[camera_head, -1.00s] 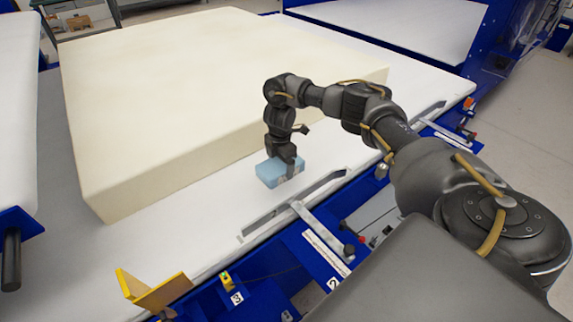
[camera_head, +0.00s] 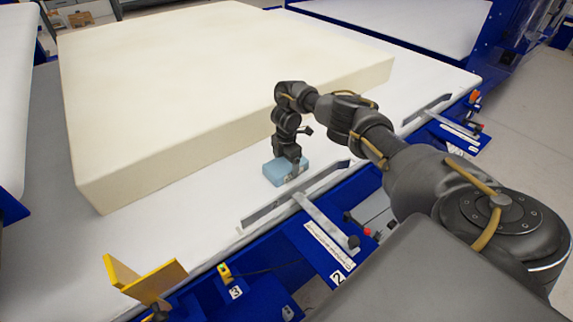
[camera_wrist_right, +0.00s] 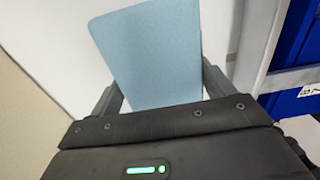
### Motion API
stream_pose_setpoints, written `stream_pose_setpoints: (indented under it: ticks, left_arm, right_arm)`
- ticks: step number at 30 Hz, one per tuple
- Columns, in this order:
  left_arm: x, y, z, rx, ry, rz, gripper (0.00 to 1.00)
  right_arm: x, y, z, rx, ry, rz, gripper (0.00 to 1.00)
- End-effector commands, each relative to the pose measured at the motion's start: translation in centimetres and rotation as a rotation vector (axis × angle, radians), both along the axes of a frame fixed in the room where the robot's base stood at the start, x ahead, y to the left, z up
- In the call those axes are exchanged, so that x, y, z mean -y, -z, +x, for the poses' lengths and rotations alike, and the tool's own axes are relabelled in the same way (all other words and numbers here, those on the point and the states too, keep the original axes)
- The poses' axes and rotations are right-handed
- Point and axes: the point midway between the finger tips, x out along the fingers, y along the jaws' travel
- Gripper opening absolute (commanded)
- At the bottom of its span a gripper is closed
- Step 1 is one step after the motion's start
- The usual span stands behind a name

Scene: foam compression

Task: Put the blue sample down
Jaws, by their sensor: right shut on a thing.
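The blue sample (camera_head: 278,173) is a small light-blue foam block. It is at the white table surface, in front of the large cream foam block. My right gripper (camera_head: 291,168) reaches down over it and is shut on it. In the right wrist view the blue sample (camera_wrist_right: 152,55) sits between the two fingers of my right gripper (camera_wrist_right: 155,88). I cannot tell whether its underside touches the table. My left gripper is not in view.
The large cream foam block (camera_head: 200,100) fills much of the white table (camera_head: 60,250). A metal rail (camera_head: 290,198) runs along the near edge. A yellow angled bracket (camera_head: 145,278) stands at the lower left. A clear white strip lies between foam and rail.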

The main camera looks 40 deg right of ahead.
Motion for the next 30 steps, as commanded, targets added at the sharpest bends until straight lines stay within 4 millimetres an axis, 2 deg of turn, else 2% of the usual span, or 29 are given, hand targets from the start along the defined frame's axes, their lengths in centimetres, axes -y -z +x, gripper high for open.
stream_pose_setpoints:
  ticks: [8,9,13,19,23,28,30]
  left_arm:
    - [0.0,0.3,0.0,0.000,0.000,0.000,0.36]
    - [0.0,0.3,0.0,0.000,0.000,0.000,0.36]
    - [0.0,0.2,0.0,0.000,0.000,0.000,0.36]
    - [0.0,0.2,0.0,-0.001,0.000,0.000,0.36]
    - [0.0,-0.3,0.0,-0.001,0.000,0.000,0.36]
    - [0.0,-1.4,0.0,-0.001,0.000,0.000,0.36]
    - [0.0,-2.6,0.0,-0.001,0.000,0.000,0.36]
  right_arm:
    - [0.0,0.4,0.0,0.000,0.001,0.000,0.60]
    - [0.0,0.3,0.0,0.001,0.001,0.000,0.84]
    - [0.0,0.3,0.0,0.001,0.001,0.000,1.00]
    - [0.0,0.2,0.0,0.001,0.001,0.000,1.00]
    - [0.0,-0.6,0.1,0.002,0.000,0.000,1.00]
    - [0.1,-3.7,0.1,0.004,-0.001,0.000,1.00]
    - [0.1,-5.7,0.2,0.005,-0.002,-0.002,1.00]
